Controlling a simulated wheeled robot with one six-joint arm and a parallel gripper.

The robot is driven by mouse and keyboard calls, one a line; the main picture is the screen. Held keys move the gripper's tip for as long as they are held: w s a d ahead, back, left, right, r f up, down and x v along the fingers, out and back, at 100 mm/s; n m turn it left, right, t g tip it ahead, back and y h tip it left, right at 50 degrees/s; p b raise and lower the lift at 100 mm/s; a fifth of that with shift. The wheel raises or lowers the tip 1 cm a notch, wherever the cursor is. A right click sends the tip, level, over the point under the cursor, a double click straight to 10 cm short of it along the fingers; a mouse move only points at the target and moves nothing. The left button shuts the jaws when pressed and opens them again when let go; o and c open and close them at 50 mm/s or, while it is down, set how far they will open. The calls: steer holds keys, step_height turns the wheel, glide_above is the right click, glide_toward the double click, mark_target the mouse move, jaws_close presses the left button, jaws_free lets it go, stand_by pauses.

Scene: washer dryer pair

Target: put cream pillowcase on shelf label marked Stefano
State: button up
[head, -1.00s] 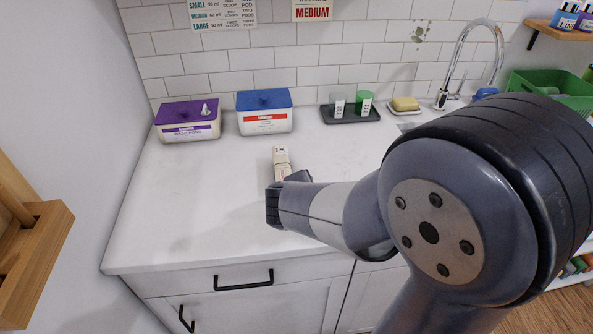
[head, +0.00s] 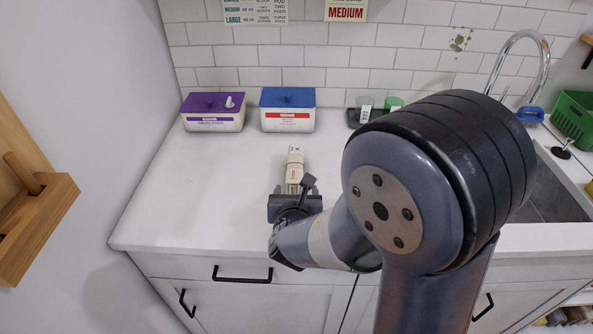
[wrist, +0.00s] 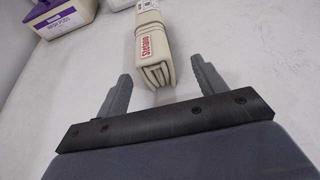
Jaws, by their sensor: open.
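The cream pillowcase (head: 295,165) is a folded, narrow bundle lying on the white countertop. In the wrist view the pillowcase (wrist: 152,45) shows a white tag with red letters reading "Stefano", and its folded layers face me. My gripper (head: 295,187) is low over the counter at the near end of the pillowcase. In the wrist view my gripper (wrist: 160,72) is open, with one finger on each side of that near end and gaps on both sides. No shelf label marked Stefano shows in these frames.
A purple-lidded tub (head: 214,112) and a blue-lidded tub (head: 288,110) stand behind the pillowcase by the tiled wall. A dark tray (head: 358,118) with cups, a sink (head: 545,190) and a green basket (head: 577,118) are to the right. The counter's left part is clear.

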mark_target(295, 170)
steer(key=shift+a+p+x, duration=0.15)
steer(key=shift+p+x, duration=0.15)
steer(key=shift+x, duration=1.6)
steer(key=shift+a+p+x, duration=0.15)
steer(key=shift+p+x, duration=0.15)
steer(key=shift+x, duration=1.55)
steer(key=c, duration=1.2)
step_height(295, 170, up, 10)
steer(key=shift+f+p, duration=0.1)
steer(key=shift+p, duration=0.6)
steer(key=d+f+m+h, duration=0.1)
steer(key=d+f, duration=0.1)
steer(key=d, duration=0.3)
steer(key=d+f+m+h, duration=0.1)
steer(key=d+f, duration=0.1)
steer(key=d, duration=0.3)
steer(key=s+d+f+m+h, duration=0.1)
steer(key=d+f, duration=0.1)
steer(key=d, duration=0.3)
steer(key=shift+d+f+g+h, duration=0.2)
steer(key=shift+g+h, duration=0.1)
steer(key=shift+g, duration=0.1)
